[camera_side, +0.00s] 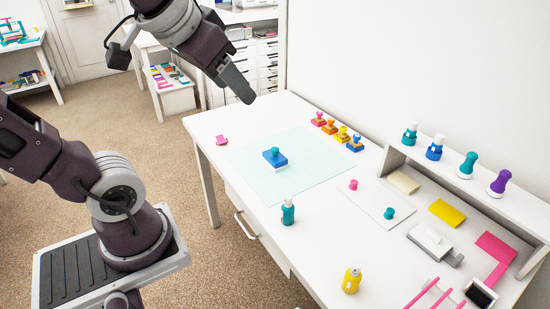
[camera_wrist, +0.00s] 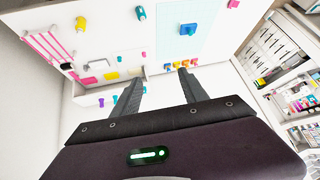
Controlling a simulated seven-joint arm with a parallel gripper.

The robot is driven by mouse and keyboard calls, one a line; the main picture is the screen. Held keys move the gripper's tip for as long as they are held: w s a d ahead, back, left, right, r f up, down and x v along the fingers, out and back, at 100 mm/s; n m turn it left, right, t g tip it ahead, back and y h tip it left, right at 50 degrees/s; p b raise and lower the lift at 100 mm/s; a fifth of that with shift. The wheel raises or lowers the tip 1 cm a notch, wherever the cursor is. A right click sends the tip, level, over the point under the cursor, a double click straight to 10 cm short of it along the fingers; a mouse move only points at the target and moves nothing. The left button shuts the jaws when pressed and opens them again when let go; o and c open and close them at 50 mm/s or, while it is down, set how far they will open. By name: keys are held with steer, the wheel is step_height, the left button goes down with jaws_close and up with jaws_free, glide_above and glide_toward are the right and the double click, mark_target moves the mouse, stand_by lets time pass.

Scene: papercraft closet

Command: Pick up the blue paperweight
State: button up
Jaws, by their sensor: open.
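A smaller blue knobbed piece (camera_side: 355,145) stands at the end of a row at the back, so which one is meant is not certain. My gripper (camera_side: 247,97) is high above the table's back left part, apart from everything. In the wrist view its two fingers (camera_wrist: 160,75) are spread with nothing between them.
A teal bottle (camera_side: 288,212) and a yellow bottle (camera_side: 351,281) stand in front. A shelf with several bottles (camera_side: 415,153) is at right. A pink piece (camera_side: 221,140) lies left of the mat.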

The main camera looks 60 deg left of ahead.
steer(key=w+a+r+n+t+y, duration=0.1)
steer(key=w+a+r+t+y, duration=0.1)
steer(key=w+a, duration=0.6)
steer(key=w+a+r+n+t+y, duration=0.1)
steer(key=w+a+r+y, duration=0.15)
steer(key=w+a, duration=0.55)
steer(key=m+t+h, duration=0.2)
steer(key=t+h, duration=0.2)
glide_above(278, 149)
steer(key=s, duration=0.5)
step_height(278, 149, down, 7)
steer(key=shift+h, duration=0.35)
steer(key=f, duration=2.4)
steer(key=d+f, duration=0.1)
steer(key=f, duration=1.1)
steer(key=shift+w+f, duration=0.15)
steer(key=x, duration=0.4)
steer(key=a+x, duration=0.1)
steer(key=x, duration=0.1)
steer(key=shift+w+f, duration=0.25)
steer(key=shift+w, duration=0.25)
steer(key=shift+a, duration=0.1)
jaws_close()
